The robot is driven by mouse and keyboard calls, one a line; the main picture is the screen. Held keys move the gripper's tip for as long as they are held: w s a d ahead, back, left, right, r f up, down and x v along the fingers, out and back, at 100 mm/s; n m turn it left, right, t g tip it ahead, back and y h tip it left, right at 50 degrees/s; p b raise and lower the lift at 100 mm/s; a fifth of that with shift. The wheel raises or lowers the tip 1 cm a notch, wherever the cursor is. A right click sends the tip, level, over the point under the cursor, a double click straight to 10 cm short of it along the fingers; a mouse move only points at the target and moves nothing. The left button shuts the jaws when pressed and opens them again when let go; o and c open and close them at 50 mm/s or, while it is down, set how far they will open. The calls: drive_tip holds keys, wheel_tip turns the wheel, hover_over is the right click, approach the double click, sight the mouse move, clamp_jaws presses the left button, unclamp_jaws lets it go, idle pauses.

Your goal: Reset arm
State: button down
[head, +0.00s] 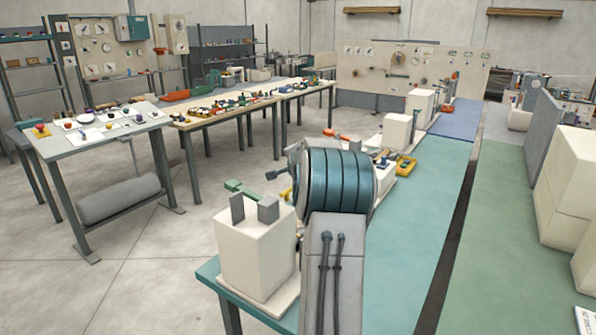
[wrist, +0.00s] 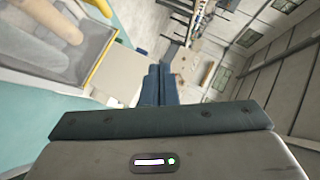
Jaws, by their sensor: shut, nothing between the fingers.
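My gripper (wrist: 158,84) shows in the wrist view as two dark blue fingers side by side, pressed together with nothing between them. It is clear of the surfaces around it, and the wrist view is tilted. In the head view, my arm (head: 335,182) rises in front of the long green-topped bench, with a banded teal joint above a grey link. The fingers cannot be made out in the head view; the arm may hide them.
A cream machine block (head: 255,250) with grey uprights stands just left of my arm. More cream blocks (head: 397,132) and a yellow tray (head: 405,166) line the bench (head: 430,205). Tables with small parts (head: 110,140) stand at left. Floor between is open. A yellow-edged bin (wrist: 103,72) shows in the wrist view.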

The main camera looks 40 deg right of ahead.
drive_tip(key=shift+s+a+r, duration=0.55)
drive_tip(key=shift+a+r, duration=0.25)
drive_tip(key=s+a+n+g+y, duration=0.15)
drive_tip(key=s+a+n, duration=0.25)
drive_tip(key=a, duration=0.9)
drive_tip(key=s+a+n+g+y, duration=0.1)
drive_tip(key=s+a+n+y, duration=0.3)
drive_tip(key=a, duration=0.9)
drive_tip(key=s+a+f+n+g+y, duration=0.1)
drive_tip(key=s+a+f+n, duration=0.3)
drive_tip(key=s+a, duration=0.5)
drive_tip(key=s+a+f+n+g+y, duration=0.1)
drive_tip(key=s+a+f+n+g, duration=0.3)
drive_tip(key=s, duration=1.2)
drive_tip(key=a+n, duration=0.4)
drive_tip(key=a, duration=0.2)
drive_tip(key=shift+s+f, duration=0.35)
drive_tip(key=shift+s, duration=0.05)
drive_tip(key=shift+g, duration=0.25)
